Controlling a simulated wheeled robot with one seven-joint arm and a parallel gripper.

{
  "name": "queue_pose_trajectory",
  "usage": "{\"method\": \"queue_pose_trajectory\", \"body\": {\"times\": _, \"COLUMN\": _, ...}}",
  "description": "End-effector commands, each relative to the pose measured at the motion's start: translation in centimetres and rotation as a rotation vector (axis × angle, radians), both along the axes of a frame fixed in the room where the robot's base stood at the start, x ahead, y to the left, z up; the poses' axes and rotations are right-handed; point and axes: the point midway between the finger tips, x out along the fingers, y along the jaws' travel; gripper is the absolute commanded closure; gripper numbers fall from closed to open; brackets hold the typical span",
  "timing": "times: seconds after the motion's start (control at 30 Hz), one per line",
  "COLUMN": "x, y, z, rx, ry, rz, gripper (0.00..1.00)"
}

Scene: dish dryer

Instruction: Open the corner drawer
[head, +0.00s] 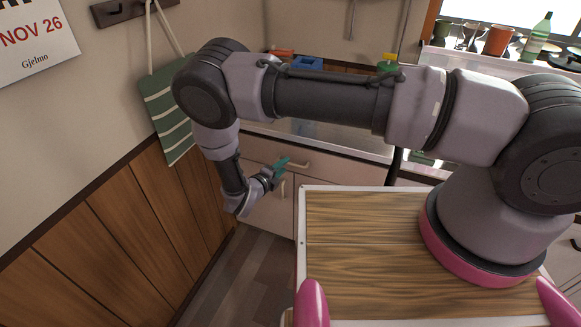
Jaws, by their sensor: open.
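The corner drawer (321,165) has a pale cream front under the counter, near the left wall. It looks shut. Its light bar handle (300,165) shows just right of my gripper's teal fingers. My gripper (283,164) is open and at the left part of this handle. At this size I cannot tell whether the fingers are around the handle or only in front of it.
A cupboard door (268,215) with its own handle is below the drawer. The wood-panelled wall (130,230) with a hanging striped green towel (165,118) is close on the left. The counter (320,135) is above. Dark floor (250,275) is free in front of the cupboard.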

Motion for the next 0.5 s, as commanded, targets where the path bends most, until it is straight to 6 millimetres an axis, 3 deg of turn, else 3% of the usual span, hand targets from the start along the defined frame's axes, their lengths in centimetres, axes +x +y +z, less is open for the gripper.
{"method": "queue_pose_trajectory", "body": {"times": 0.03, "x": -0.7, "y": 0.3, "z": -1.7, "rx": -0.059, "ry": 0.012, "rz": 0.06, "gripper": 0.56}}
{"method": "queue_pose_trajectory", "body": {"times": 0.1, "x": -1.3, "y": 0.7, "z": -3.1, "rx": -0.118, "ry": 0.024, "rz": 0.119, "gripper": 0.56}}
{"method": "queue_pose_trajectory", "body": {"times": 0.27, "x": -1.6, "y": 0.9, "z": -4.6, "rx": -0.18, "ry": 0.034, "rz": 0.18, "gripper": 0.56}}
{"method": "queue_pose_trajectory", "body": {"times": 0.5, "x": 1.5, "y": -0.3, "z": -5.4, "rx": -0.182, "ry": 0.035, "rz": 0.179, "gripper": 0.56}}
